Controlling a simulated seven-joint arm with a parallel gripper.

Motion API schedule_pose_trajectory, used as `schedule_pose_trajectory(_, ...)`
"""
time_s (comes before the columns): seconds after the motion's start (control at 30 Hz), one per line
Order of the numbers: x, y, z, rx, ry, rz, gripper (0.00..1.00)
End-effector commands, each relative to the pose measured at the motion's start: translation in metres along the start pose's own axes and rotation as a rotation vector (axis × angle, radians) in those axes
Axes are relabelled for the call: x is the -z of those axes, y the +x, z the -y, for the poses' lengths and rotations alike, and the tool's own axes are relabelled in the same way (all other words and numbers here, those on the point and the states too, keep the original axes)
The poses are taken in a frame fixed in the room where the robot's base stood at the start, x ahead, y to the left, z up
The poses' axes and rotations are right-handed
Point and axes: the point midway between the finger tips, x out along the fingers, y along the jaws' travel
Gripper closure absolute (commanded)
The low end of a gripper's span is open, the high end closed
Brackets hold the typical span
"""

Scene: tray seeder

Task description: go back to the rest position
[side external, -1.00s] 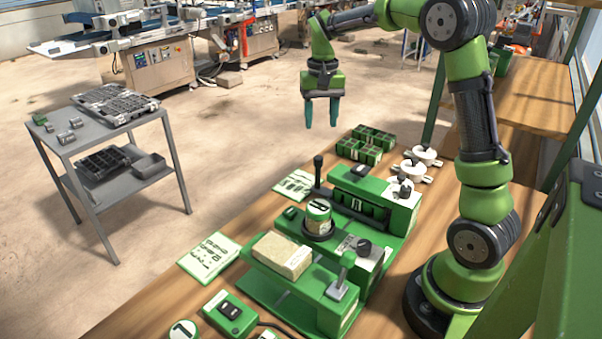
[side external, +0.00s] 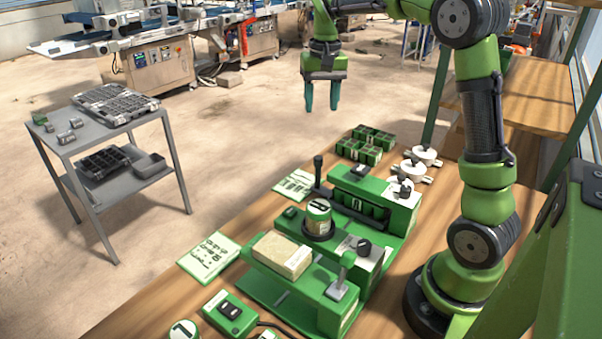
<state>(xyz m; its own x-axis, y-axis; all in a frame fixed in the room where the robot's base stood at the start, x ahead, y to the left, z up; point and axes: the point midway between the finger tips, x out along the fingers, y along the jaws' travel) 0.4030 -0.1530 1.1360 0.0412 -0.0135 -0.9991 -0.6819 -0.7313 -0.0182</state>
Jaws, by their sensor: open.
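My gripper (side external: 321,97) is open and empty in the side external view. It hangs with its teal fingers pointing down, high above and beyond the far end of the wooden bench (side external: 150,300). It touches nothing. Below it on the bench stands the green tray seeder (side external: 385,200), with a labelled round container (side external: 319,213) and a beige block (side external: 282,254) on it.
Green seedling trays (side external: 366,144) and white round fittings (side external: 424,153) sit near the bench's far end. A green switch box (side external: 230,312) and printed cards (side external: 209,258) lie in front. A grey cart (side external: 60,142) stands left. The floor between is clear.

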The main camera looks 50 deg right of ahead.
Motion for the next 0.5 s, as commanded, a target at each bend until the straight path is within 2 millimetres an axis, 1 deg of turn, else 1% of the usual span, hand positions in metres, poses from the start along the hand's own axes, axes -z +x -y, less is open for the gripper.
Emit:
schedule_pose_trajectory(0.17,-0.057,-0.004,0.015,0.117,-0.102,-0.09,0.48)
schedule_pose_trajectory(0.2,-0.073,-0.005,0.019,0.147,-0.126,-0.114,0.48)
schedule_pose_trajectory(0.27,-0.097,-0.006,0.024,0.193,-0.159,-0.152,0.48)
schedule_pose_trajectory(0.3,-0.114,-0.007,0.025,0.223,-0.181,-0.176,0.48)
schedule_pose_trajectory(0.37,-0.139,-0.007,0.028,0.266,-0.214,-0.215,0.48)
schedule_pose_trajectory(0.4,-0.155,-0.006,0.028,0.295,-0.232,-0.239,0.48)
schedule_pose_trajectory(0.5,-0.192,-0.003,0.027,0.359,-0.28,-0.296,0.48)
